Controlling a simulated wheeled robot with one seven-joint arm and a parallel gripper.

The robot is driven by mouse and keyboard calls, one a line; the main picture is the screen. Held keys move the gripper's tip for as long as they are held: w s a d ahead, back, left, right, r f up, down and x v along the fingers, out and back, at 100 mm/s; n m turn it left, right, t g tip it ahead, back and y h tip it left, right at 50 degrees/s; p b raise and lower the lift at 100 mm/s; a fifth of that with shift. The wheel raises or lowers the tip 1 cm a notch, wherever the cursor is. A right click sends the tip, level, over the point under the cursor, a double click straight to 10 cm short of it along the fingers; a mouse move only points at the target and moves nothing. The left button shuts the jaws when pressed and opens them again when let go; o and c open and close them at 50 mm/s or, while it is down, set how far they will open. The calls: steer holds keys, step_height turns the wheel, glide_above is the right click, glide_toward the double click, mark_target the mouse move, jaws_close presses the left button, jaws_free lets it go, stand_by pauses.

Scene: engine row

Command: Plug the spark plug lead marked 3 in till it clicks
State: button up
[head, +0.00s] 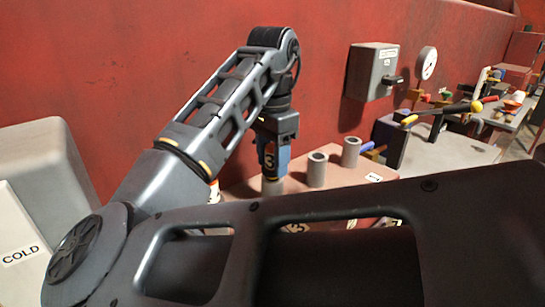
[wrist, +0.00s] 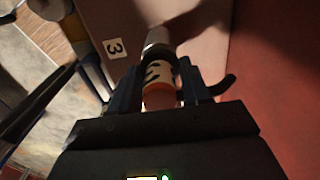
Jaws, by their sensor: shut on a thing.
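My gripper (head: 271,165) points down over the engine block (head: 240,188) and is shut on the lead marked 3 (head: 269,159). In the wrist view the lead (wrist: 158,76), an orange and cream boot with a dark 3, sits between the two dark fingers (wrist: 158,82). A grey post (wrist: 155,38) lies in line just beyond the boot's end; it shows below the gripper in the head view (head: 272,186). I cannot tell how far the boot is over the post. A white tag marked 3 (wrist: 115,48) is on the block beside that post.
Two bare grey posts (head: 317,170) (head: 350,152) stand to the right on the block. The red wall (head: 100,70) is close behind. A grey switch box (head: 372,70) hangs at the right. My own arm hides the block's front.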

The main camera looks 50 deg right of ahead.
steer(key=shift+f, duration=0.7)
steer(key=o, duration=1.1)
steer(key=shift+o, duration=0.2)
steer(key=shift+r, duration=0.1)
step_height(320, 180, up, 8)
steer(key=shift+f, duration=0.15)
